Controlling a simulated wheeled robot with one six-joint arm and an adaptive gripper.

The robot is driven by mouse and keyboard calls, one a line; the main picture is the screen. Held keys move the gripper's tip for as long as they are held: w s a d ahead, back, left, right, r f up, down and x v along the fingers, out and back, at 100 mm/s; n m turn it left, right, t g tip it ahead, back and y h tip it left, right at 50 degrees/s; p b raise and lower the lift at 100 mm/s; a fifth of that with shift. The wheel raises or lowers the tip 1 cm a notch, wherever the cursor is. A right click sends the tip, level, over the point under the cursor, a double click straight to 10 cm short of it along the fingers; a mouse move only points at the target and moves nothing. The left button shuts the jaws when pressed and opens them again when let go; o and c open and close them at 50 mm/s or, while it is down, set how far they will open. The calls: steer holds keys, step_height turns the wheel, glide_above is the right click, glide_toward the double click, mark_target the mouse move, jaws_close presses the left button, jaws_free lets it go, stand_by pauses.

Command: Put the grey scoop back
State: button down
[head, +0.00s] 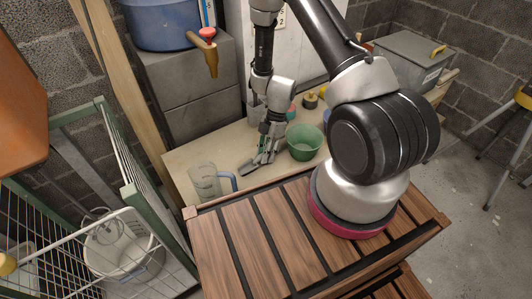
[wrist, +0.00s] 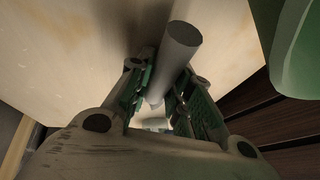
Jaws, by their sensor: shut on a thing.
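The grey scoop (head: 247,168) is low over the pale wooden bench, partly hidden by my fingers. My gripper (head: 266,157) is shut on it, pointing down between the clear jug and the green bowl. In the wrist view a grey rounded piece of the scoop (wrist: 181,46) stands out between the green-padded fingers of my gripper (wrist: 163,80). I cannot tell whether the scoop touches the bench.
A clear measuring jug (head: 204,181) with a blue handle stands left of my gripper. A green bowl (head: 305,145) stands close on the right; its side shows in the wrist view (wrist: 298,55). Small jars (head: 311,101) stand behind. A slatted wooden top (head: 255,235) lies in front.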

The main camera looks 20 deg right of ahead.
steer(key=c, duration=1.2)
jaws_free()
steer(key=v, duration=1.2)
steer(key=s+d+r+m+t+h, duration=0.1)
steer(key=s+r+m, duration=0.5)
steer(key=r, duration=0.6)
steer(key=s+d+r+m+t+h, duration=0.1)
steer(key=s+d+r+m+t, duration=0.2)
steer(key=r, duration=0.9)
steer(key=s+d+r+m+t+h, duration=0.2)
steer(key=s+r+m+t, duration=0.1)
steer(key=s+r+m, duration=0.6)
step_height(320, 180, up, 4)
steer(key=shift+s+r+m, duration=0.1)
steer(key=shift+s+m, duration=0.3)
steer(key=shift+m, duration=0.4)
